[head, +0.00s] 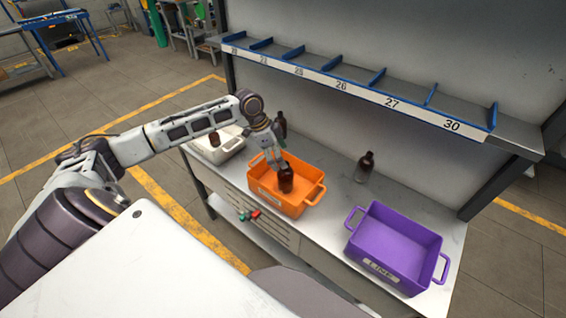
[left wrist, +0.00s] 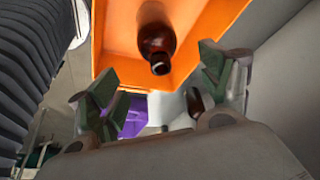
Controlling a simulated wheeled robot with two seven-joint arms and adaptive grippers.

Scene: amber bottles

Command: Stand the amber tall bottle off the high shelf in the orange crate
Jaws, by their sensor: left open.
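An amber bottle (head: 286,180) stands upright inside the orange crate (head: 264,193), near its right part. In the left wrist view the amber bottle (left wrist: 155,42) shows with its neck toward the camera, and the orange crate (left wrist: 112,25) is around it. My left gripper (head: 274,162) is just above the crate, close by the bottle's neck. In the left wrist view its fingers (left wrist: 158,75) are spread, with the bottle apart from them. The high shelf (head: 390,92) has no bottle in its visible slots. My right gripper is not in view.
A purple crate (head: 398,232) stands at the bench's right end. A brown bottle (head: 365,168) stands between the crates, another (head: 281,122) behind my left wrist. A white crate (head: 230,148) at the left holds a small brown bottle (head: 214,139). The shelf's edge overhangs the bench's back.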

